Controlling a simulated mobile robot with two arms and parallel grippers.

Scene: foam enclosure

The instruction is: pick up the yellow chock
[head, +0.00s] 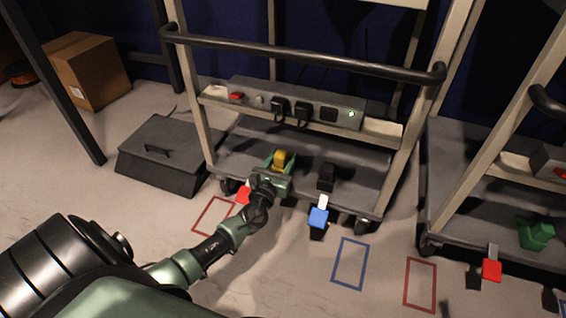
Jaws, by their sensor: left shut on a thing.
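The yellow chock (280,159) is on or just above the lower deck of the middle cart, near its front edge. My left gripper (279,164) is around it, with green fingers on both sides, shut on it. The gripper and wrist hide the chock's lower part, so I cannot tell whether it touches the deck. My right gripper is not in the head view.
A black chock (327,177) stands on the same deck (355,190) to the right. Red (243,196) and blue (318,217) pedals stick out at the front. A dark handled box (165,152) lies left. A green chock (535,233) sits on the right cart.

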